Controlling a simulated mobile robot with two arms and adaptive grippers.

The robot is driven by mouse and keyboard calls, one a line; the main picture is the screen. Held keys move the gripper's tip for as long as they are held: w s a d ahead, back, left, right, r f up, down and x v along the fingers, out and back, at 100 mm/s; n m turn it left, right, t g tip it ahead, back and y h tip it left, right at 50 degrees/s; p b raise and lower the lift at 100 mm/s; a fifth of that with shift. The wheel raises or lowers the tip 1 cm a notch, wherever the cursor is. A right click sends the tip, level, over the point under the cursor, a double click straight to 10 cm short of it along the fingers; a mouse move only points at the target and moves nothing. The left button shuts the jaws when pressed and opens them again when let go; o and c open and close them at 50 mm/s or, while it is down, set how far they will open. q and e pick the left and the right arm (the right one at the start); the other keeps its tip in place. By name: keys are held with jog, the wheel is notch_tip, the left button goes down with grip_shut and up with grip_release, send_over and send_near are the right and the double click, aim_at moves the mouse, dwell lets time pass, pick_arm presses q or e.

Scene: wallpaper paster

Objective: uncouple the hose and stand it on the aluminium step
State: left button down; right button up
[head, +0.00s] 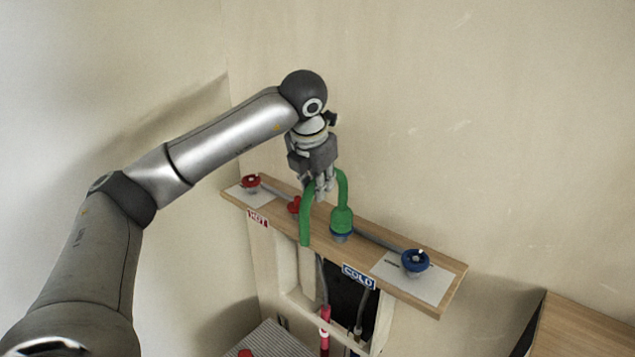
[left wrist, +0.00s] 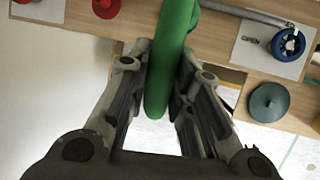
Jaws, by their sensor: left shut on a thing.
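The green hose (head: 306,215) is bent like an upside-down U above the wooden shelf. Its right leg ends in a wider green coupling (head: 342,219) at a blue fitting (head: 341,237) on the shelf; I cannot tell whether it is locked. Its left leg hangs free in front of the shelf edge. My left gripper (head: 322,190) points down from above and is shut on the hose near its bend. In the left wrist view the hose (left wrist: 172,60) runs between both fingers. The grey ribbed aluminium step (head: 275,338) is low at the bottom edge. My right gripper is not in view.
The shelf (head: 385,285) carries a red valve wheel (head: 250,182), a smaller red fitting (head: 294,205) and a blue valve wheel (head: 415,262). Pipes stand in the opening below it. A wooden surface (head: 590,325) is at lower right. A teal disc (left wrist: 268,102) shows in the left wrist view.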

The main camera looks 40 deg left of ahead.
pick_arm(q)
jog(key=c, duration=2)
grip_release()
grip_shut()
jog(key=shift+r, duration=0.1)
